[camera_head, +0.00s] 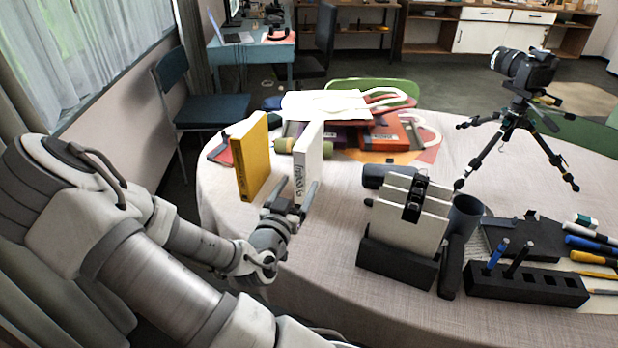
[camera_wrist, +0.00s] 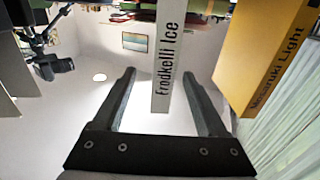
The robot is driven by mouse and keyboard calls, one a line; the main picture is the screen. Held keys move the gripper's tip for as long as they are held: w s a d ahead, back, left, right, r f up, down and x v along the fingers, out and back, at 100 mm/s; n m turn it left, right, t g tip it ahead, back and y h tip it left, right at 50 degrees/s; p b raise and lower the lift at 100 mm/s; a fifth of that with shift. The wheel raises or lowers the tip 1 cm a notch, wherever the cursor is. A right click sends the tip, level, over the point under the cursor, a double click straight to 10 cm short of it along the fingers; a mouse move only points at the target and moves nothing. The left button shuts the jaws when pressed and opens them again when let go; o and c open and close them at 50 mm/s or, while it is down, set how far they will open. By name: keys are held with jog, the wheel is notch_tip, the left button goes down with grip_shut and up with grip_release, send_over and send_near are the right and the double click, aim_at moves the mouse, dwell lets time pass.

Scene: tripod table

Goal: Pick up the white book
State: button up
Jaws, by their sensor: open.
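The white book (camera_head: 309,163) stands upright on the table, its spine facing my arm. In the wrist view the white book (camera_wrist: 166,60) shows its spine with the words "Frodkelli Ice", upside down in the frame's scene. My gripper (camera_head: 290,193) is open in front of the spine. In the wrist view its two fingers (camera_wrist: 160,90) are spread, with the lower end of the spine between their tips in the picture. I cannot tell whether either finger touches the book.
A yellow book (camera_head: 252,157) stands upright just left of the white book, with a gap between. Behind lie folders and a bag (camera_head: 385,135). To the right are a black holder with white panels (camera_head: 398,262), a pen block (camera_head: 525,287) and a camera tripod (camera_head: 515,125).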

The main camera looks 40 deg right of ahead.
aim_at(303, 178)
jog(key=shift+w+d+f+b, duration=0.1)
jog(key=shift+d+f+b, duration=0.25)
jog(key=shift+b, duration=0.55)
jog(key=x, duration=0.5)
jog(key=shift+r, duration=0.35)
jog(key=shift+w+r+b+x, duration=0.15)
jog(key=shift+b+x, duration=0.15)
jog(key=shift+x, duration=1.05)
jog(key=shift+w+r+b+x, duration=0.15)
jog(key=shift+b+x, duration=0.1)
jog(key=shift+x, duration=1.05)
jog(key=shift+a, duration=0.2)
grip_shut()
